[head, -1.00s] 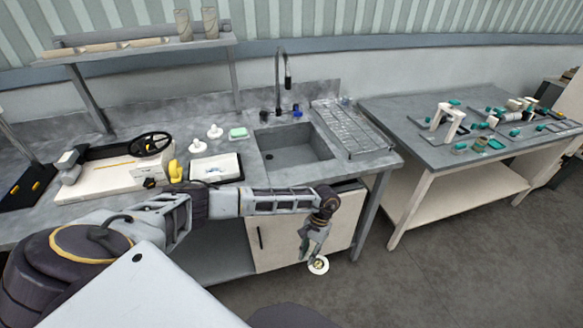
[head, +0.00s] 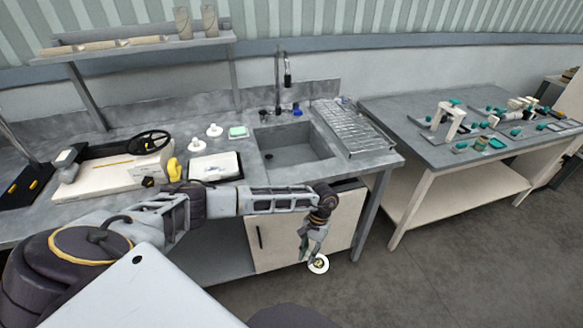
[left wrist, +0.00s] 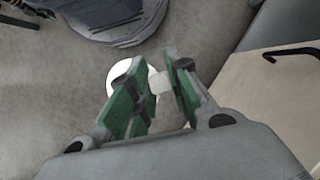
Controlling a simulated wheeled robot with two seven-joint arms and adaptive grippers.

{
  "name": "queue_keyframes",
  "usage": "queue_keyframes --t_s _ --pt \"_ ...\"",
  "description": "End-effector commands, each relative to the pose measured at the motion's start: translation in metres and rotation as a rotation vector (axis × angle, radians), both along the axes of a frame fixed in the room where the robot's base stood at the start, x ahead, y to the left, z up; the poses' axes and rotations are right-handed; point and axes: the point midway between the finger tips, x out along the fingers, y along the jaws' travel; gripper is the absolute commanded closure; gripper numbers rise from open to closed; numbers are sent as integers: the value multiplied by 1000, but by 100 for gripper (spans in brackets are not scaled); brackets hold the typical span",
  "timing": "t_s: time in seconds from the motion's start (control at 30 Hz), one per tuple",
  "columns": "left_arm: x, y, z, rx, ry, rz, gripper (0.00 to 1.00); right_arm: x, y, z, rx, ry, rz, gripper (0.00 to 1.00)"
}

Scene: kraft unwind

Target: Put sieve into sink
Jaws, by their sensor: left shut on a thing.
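The sink (head: 318,153) is a grey square basin set in the steel counter, and it looks empty. My left gripper (head: 313,254) is low in front of the cabinet below the sink. It is shut on a small white round thing (head: 319,264), which I take to be the sieve. In the left wrist view the green fingertips (left wrist: 158,88) grip a pale tab of it, and its white disc (left wrist: 122,76) shows partly behind the left finger. The gripper hides part of it. My right gripper is not in view.
A tall faucet (head: 279,80) stands behind the sink. A drying rack (head: 352,125) lies right of the basin. A white tray (head: 215,167), a green sponge (head: 238,132) and white knobbed pieces are on the left. The counter's front edge and cabinet (head: 275,247) are beside the gripper.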

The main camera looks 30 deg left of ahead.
Motion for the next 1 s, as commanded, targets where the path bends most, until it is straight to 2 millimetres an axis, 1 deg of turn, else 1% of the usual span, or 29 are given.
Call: queue_keyframes --t_s 0.23,0.47,0.8,1.0 --pt "2 5 11 -1 1 102 100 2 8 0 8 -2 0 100" --pt "7 12 27 -1 1 259 100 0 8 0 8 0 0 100" --pt "17 30 67 0 2 640 100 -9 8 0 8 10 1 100" --pt "23 41 90 0 2 864 100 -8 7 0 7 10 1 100"
